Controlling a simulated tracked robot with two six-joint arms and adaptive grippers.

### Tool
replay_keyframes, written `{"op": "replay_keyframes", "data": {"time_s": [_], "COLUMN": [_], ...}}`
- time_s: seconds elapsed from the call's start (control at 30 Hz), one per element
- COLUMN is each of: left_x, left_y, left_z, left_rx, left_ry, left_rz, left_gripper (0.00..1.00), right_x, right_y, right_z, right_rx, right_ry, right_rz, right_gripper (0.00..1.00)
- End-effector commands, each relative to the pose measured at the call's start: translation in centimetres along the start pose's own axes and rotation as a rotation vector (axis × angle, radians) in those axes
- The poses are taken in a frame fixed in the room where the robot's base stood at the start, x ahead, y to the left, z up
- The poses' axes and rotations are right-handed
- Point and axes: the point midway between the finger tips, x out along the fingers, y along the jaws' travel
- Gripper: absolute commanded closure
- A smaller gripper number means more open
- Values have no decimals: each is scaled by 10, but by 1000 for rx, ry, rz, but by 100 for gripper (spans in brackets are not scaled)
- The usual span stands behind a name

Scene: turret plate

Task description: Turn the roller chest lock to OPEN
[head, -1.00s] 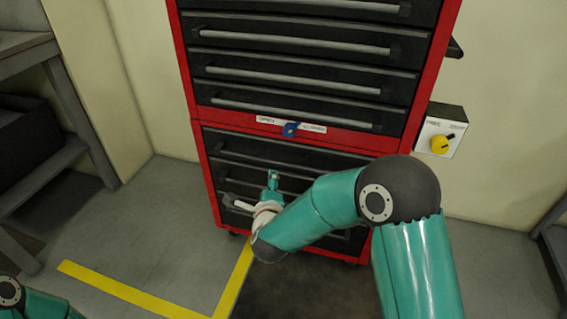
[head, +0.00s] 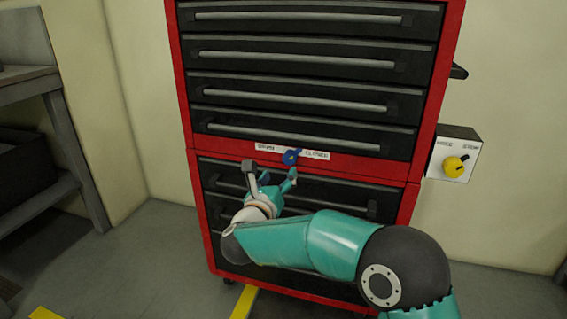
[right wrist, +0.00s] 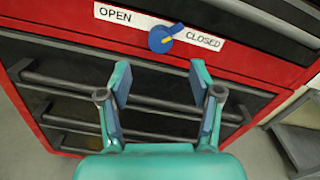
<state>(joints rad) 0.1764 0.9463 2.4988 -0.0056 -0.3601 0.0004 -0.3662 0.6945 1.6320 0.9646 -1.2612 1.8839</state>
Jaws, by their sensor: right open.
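The roller chest (head: 184,110) is red with black drawers and grey bar handles. Its blue lock knob (head: 291,157) sits on the red band between the upper and lower drawers. In the right wrist view the knob (right wrist: 161,40) lies between the words OPEN and CLOSED on a white label (right wrist: 118,17), its pointer tilted toward CLOSED. My right gripper (head: 272,172) is open and empty, just below the knob and apart from it. In the right wrist view its two fingers (right wrist: 160,75) are spread, with the knob beyond their tips. My left gripper is not in view.
A white box with a yellow knob (head: 455,166) is on the wall right of the chest. A grey shelf (head: 40,80) stands at the left. A small dark bracket (head: 459,71) juts from the chest's right side. Floor at the left is clear.

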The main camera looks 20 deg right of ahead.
Motion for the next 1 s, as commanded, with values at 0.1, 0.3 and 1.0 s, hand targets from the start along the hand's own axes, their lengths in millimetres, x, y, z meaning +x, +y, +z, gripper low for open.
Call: {"op": "replay_keyframes", "data": {"time_s": [0.1,0.3,1.0], "left_x": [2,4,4], "left_y": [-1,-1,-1], "left_z": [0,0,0], "left_rx": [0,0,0], "left_ry": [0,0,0], "left_rz": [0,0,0], "left_gripper": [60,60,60], "right_x": [28,65,88], "right_y": [0,-1,-1], "right_z": [-2,-1,-1], "right_rx": [0,-1,-2], "right_ry": [1,0,0], "right_rz": [-3,-3,0], "right_gripper": [36,36,58]}}
